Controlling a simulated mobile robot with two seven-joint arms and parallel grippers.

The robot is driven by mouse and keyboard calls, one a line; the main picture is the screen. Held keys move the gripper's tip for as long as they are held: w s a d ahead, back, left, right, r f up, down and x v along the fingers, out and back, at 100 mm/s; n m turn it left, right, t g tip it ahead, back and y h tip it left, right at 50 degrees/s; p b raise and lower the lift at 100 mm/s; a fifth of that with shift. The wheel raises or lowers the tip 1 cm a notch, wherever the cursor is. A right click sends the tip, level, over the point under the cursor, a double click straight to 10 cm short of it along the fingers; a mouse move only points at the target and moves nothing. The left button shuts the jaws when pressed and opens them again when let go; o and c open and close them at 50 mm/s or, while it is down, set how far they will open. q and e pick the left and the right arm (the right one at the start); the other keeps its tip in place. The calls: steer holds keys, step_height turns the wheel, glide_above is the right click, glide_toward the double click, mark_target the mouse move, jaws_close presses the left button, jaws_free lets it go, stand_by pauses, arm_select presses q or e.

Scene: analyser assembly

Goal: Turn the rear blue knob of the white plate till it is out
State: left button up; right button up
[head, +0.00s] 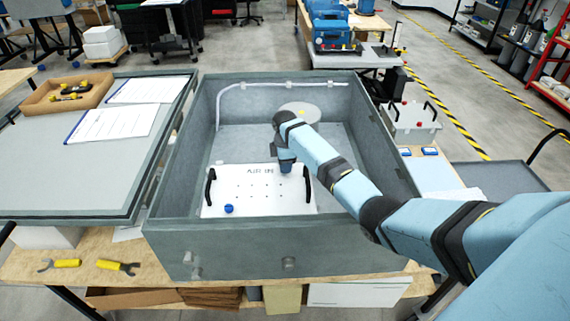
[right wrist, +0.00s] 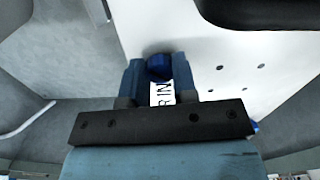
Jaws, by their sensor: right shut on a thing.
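The white plate (head: 258,200) lies in the grey open box, with a black handle at its left and right sides. One blue knob (head: 229,208) sits near its front left. My right gripper (head: 286,168) points down at the plate's rear right and covers the rear knob in the head view. In the right wrist view the fingers (right wrist: 158,72) are shut on the rear blue knob (right wrist: 159,66). Whether the knob is still seated in the plate I cannot tell. Another blue knob is partly visible at the right there (right wrist: 254,126). My left gripper is not in view.
The grey box walls (head: 215,289) stand around the plate. A round disc (head: 300,111) and a pale pipe (head: 262,86) are at the box's rear. The lid (head: 50,185) with papers and a cardboard tray (head: 67,93) lies at left. Yellow-handled tools (head: 118,267) lie in front.

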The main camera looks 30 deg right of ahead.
steer(key=n, duration=0.3)
steer(key=shift+s+f+n, duration=0.15)
steer(key=shift+f+n, duration=0.1)
steer(key=shift+n, duration=0.15)
steer(key=n, duration=1)
steer(key=shift+f+n+b, duration=0.1)
steer(key=shift+n+b, duration=0.2)
steer(key=shift+n, duration=1)
steer(key=n+b, duration=0.1)
steer(key=n, duration=0.1)
steer(key=shift+n, duration=0.4)
steer(key=shift+f+n+b, duration=0.1)
steer(key=shift+n+b, duration=0.55)
steer(key=shift+n, duration=0.25)
steer(key=n+b, duration=0.4)
steer(key=b, duration=0.4)
steer(key=shift+f, duration=0.1)
steer(key=shift+r+n+b, duration=0.2)
steer(key=shift+n+b, duration=0.1)
steer(key=shift+b, duration=0.8)
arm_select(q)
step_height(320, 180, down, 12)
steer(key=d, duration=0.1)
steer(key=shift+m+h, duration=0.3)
arm_select(e)
steer(key=shift+r, duration=0.15)
